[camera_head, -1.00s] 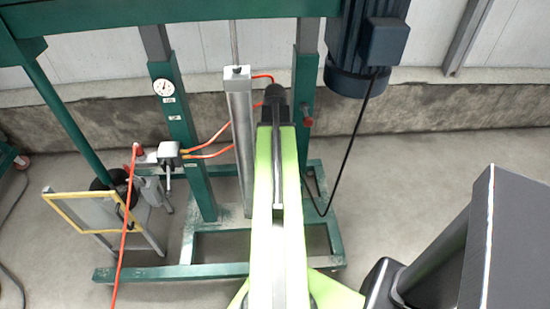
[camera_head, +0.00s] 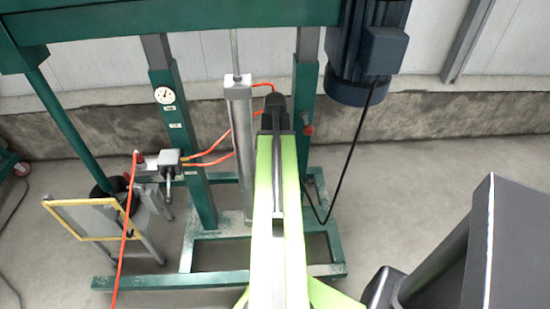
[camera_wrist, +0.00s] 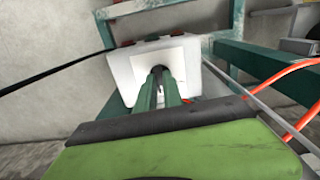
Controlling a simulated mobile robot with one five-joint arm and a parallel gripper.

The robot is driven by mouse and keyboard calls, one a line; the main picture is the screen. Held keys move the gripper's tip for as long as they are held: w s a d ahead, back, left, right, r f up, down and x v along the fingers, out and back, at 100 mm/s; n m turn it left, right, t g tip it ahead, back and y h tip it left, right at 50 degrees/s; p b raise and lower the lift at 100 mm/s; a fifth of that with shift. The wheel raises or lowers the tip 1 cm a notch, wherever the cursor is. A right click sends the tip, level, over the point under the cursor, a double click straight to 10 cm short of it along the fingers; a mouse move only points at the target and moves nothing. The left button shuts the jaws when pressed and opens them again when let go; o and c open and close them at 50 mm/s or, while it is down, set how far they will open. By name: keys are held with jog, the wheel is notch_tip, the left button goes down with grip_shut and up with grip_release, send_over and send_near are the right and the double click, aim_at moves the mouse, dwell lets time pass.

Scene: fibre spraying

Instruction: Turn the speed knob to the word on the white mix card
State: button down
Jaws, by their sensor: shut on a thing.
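In the wrist view, a white box (camera_wrist: 124,82) with a pale front plate (camera_wrist: 182,60) faces me. A small dark knob (camera_wrist: 159,71) sits near the middle of the plate. My gripper (camera_wrist: 160,84) has its two greenish fingers closed around the knob. Their tips partly cover it, and any pointer or words around it are not readable. In the head view, my gripper (camera_head: 276,100) is at the far end of my green arm, in front of the green frame. My arm hides the knob and box there. I cannot make out a white mix card in either view.
A green frame (camera_head: 185,140) carries a dial gauge (camera_head: 165,95), small labels and a grey cylinder (camera_head: 240,140). A blue motor (camera_head: 350,70) hangs at right with a black cable. Orange hoses (camera_head: 212,160) run left of my arm. A yellow-edged panel (camera_head: 85,218) stands at lower left.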

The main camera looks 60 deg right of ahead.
jog(key=n, duration=0.9)
jog(key=shift+n, duration=0.3)
dwell(0.4)
jog(key=c, duration=1.5)
grip_release()
notch_tip(320, 180, up, 18)
jog(key=p, duration=1.7)
jog(key=shift+f+p, duration=0.2)
jog(key=shift+p, duration=0.1)
